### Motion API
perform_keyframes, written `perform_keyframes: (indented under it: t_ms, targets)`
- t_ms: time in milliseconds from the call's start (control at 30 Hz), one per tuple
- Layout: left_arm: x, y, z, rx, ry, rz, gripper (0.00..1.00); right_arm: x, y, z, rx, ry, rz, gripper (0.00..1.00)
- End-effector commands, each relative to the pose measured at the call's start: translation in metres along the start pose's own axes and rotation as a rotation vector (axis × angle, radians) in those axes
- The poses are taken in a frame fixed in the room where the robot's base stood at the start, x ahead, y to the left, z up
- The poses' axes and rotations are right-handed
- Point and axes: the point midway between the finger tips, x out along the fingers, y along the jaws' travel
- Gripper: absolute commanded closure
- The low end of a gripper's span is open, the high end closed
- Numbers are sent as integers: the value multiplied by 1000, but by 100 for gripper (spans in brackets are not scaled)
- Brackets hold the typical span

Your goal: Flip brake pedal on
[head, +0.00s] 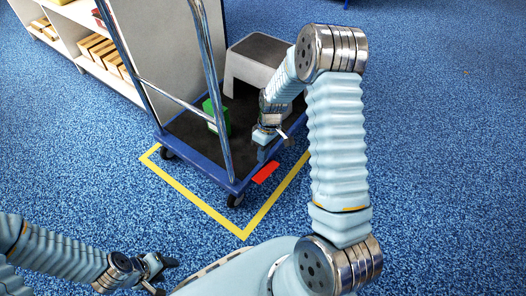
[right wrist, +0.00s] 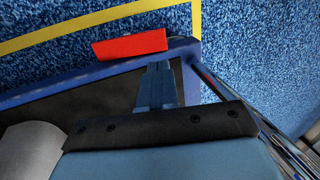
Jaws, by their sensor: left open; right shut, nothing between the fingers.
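The red brake pedal (head: 265,172) sticks out from the near edge of the blue trolley (head: 232,186), low over the floor. In the right wrist view the pedal (right wrist: 130,44) lies just beyond the trolley's blue rim, slightly slanted in the picture. My right gripper (head: 280,138) is over the trolley's deck close to that edge. Its fingers (right wrist: 160,66) are shut and empty, with their tips just short of the pedal in the picture. Whether they touch it, I cannot tell. My left gripper (head: 164,275) is open and empty, low at the left, away from the trolley.
A grey step stool (head: 252,60) and a green box (head: 213,116) stand on the trolley's dark deck. The trolley's metal handle frame (head: 212,75) rises at the left. Yellow tape (head: 205,207) marks the blue floor. A shelf with cartons (head: 100,66) stands behind. Floor at right is clear.

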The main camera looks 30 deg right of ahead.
Motion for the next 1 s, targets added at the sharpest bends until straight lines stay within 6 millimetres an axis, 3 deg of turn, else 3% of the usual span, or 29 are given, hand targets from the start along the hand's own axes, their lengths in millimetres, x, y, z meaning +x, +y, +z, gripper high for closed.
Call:
perform_keyframes:
  t_ms: [200, 400, 600, 1000]
  targets:
    - [10, -3, 1, 0, -3, 2, 45, 51, 0, 1, 1, -4, -2, 100]
    - [15, -4, 1, 1, -4, 3, 45, 82, 0, 1, 2, -2, -1, 100]
    - [17, -4, 1, 1, -5, 4, 45, 95, 0, 0, 0, -1, 0, 100]
    - [16, -4, 1, 1, -5, 4, 45, 96, 0, 0, 0, 0, 3, 100]
